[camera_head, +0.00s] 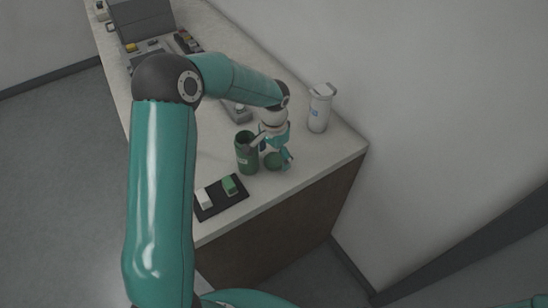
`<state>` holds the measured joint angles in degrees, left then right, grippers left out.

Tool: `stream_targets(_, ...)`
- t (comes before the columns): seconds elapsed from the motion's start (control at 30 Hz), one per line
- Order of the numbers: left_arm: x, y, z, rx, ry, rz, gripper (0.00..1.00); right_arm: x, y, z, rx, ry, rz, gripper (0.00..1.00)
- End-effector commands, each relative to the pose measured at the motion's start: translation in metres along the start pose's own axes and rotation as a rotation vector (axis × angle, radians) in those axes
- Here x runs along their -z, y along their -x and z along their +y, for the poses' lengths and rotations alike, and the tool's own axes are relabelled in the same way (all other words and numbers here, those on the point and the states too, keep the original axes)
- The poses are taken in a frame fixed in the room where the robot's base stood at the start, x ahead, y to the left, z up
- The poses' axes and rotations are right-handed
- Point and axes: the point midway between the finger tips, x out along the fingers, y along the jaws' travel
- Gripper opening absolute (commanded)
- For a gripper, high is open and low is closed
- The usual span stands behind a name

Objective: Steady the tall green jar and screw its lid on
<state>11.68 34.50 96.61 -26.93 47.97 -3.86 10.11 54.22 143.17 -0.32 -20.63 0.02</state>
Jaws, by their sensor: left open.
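The tall green jar (247,158) stands upright on the counter near its front edge. Its top is open and shows a dark inside. A round green lid (273,161) is just to the right of the jar, low near the counter; part of it is hidden by my gripper. My left gripper (275,154) is open and points down over the lid, close beside the jar's right side. I cannot tell whether its fingers touch the lid or the jar. My right gripper is not in view.
A black tray (229,203) with a white block (204,199) and a green block (230,185) lies in front of the jar. A white canister (319,109) stands at the back right by the wall. Grey equipment (141,18) stands at the far left. The counter's right end is clear.

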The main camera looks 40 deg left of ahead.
Motion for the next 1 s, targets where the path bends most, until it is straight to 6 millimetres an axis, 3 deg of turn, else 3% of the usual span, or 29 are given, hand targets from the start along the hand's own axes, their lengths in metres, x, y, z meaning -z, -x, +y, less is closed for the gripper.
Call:
stream_targets(0.43, 0.0003, -0.0079, 0.0004, 0.000, 0.000, 0.001, 0.90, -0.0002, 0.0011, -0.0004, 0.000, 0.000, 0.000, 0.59)
stream_targets(0.73, 0.0005, -0.0077, 0.0006, 0.000, 0.000, 0.001, 0.41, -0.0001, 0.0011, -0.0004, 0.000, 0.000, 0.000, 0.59)
stream_targets(1.0, 0.0007, -0.0075, 0.0008, 0.000, -0.001, 0.001, 0.41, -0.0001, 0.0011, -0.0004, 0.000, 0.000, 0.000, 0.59)
